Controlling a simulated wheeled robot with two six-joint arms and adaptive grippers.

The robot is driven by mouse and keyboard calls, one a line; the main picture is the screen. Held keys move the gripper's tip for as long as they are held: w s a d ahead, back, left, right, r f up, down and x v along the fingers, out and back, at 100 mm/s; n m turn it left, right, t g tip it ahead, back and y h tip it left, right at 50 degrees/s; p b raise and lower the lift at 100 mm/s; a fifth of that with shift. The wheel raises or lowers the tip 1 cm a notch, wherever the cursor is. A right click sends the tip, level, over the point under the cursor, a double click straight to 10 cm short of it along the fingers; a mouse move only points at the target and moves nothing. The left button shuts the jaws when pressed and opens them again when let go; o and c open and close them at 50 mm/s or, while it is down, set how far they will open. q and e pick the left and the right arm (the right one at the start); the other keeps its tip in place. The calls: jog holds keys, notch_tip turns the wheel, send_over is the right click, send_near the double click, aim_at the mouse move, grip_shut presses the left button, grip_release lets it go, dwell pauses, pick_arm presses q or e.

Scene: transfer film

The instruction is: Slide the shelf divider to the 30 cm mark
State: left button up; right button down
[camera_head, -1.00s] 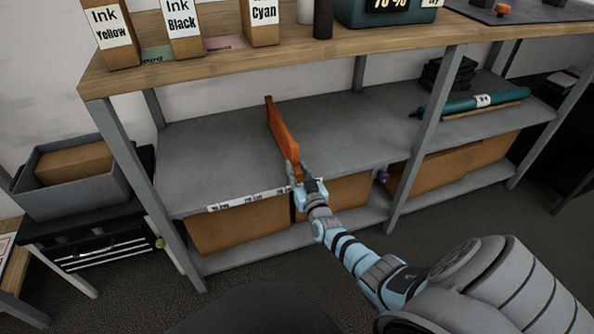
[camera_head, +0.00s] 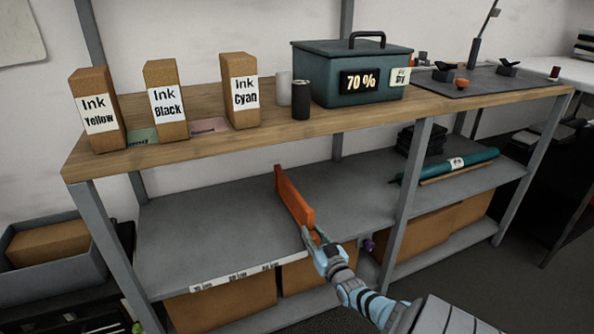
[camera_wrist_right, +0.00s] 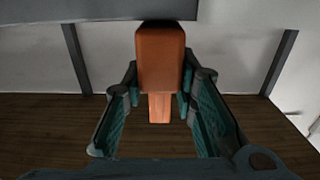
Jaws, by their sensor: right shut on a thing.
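The orange shelf divider (camera_head: 292,195) stands upright on the grey middle shelf (camera_head: 190,225), running from front to back. My right gripper (camera_head: 318,238) is shut on the divider's front end at the shelf's front edge. In the right wrist view the divider's orange end (camera_wrist_right: 160,60) sits between the fingers (camera_wrist_right: 160,95). A white label strip (camera_head: 236,278) with marks runs along the shelf's front edge, left of the divider. Its print is too small to read surely, and its right end is near my gripper. My left gripper is not in view.
Above, the wooden top carries ink boxes (camera_head: 165,100), two cylinders and a teal case (camera_head: 345,75). A grey post (camera_head: 406,200) stands right of the divider. A teal roll (camera_head: 460,165) lies beyond it. Brown boxes (camera_head: 220,298) fill the lower shelf. The middle shelf is bare left of the divider.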

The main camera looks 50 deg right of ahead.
jog(key=shift+s+f, duration=0.15)
jog(key=shift+f, duration=0.05)
jog(key=c, duration=1.3)
grip_release()
jog(key=shift+r, duration=0.1)
jog(key=shift+a, duration=0.1)
jog(key=v, duration=1.1)
jog(key=shift+s+a+r, duration=0.1)
jog(key=shift+s+a, duration=0.05)
jog(key=shift+s, duration=0.2)
